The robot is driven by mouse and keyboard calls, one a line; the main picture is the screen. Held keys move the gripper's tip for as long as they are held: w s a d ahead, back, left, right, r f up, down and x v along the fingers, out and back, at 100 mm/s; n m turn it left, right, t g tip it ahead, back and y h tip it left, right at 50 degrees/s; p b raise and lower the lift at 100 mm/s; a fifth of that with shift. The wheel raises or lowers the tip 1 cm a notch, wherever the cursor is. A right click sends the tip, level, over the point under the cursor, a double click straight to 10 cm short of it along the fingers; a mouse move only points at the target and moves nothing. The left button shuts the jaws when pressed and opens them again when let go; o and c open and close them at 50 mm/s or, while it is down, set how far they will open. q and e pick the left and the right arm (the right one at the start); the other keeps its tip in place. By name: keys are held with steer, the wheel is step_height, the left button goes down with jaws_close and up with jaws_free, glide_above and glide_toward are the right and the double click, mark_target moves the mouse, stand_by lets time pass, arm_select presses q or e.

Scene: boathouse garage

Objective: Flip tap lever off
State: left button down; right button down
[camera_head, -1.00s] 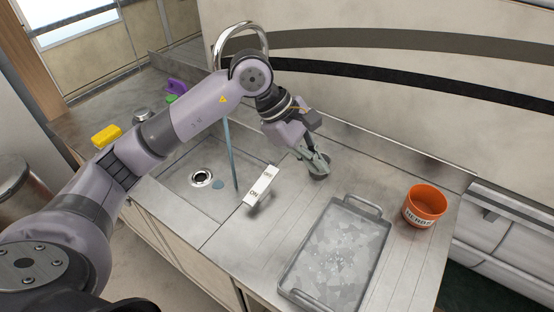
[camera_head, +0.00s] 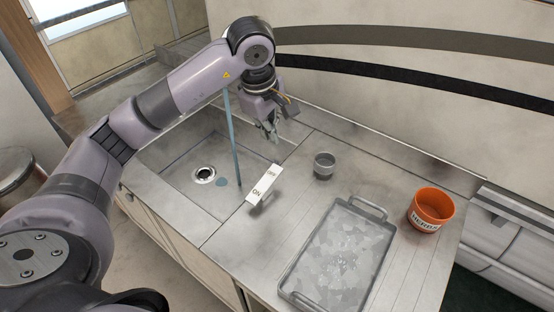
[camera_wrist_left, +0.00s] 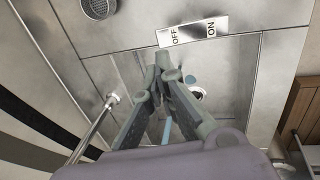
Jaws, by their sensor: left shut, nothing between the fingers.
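My left gripper (camera_head: 272,134) is shut and empty, pointing down over the right edge of the sink. Its closed fingertips also show in the left wrist view (camera_wrist_left: 166,70). A white ON/OFF plate (camera_head: 264,184) sits at the sink's right edge, in front of the gripper and apart from it; ON is at the near end. It also shows in the wrist view (camera_wrist_left: 192,31). A blue water stream (camera_head: 232,140) runs into the sink. My arm hides the tap's spout. A thin metal rod with a pale tip (camera_wrist_left: 95,124) lies left of the fingers; I cannot tell if it is the lever.
A small grey cup (camera_head: 324,165) stands right of the gripper. A metal tray (camera_head: 383,250) and an orange pot (camera_head: 431,209) stand further right. The sink (camera_head: 175,190) has a round drain (camera_head: 204,175). A wall closes the back.

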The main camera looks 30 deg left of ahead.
mark_target(279, 166)
arm_select(q)
steer(key=p+x, duration=0.4)
steer(key=x, duration=0.8)
steer(key=shift+f, duration=0.15)
steer(key=f+b, duration=0.1)
steer(key=b, duration=0.2)
steer(key=w+f+b, duration=0.1)
steer(key=b, duration=0.3)
steer(key=shift+w+f, duration=0.15)
steer(key=shift+f, duration=0.1)
steer(key=shift+r+p, duration=0.3)
steer(key=shift+p, duration=0.05)
steer(key=shift+r, duration=0.15)
steer(key=shift+r+p, duration=0.35)
steer(key=shift+r, duration=0.35)
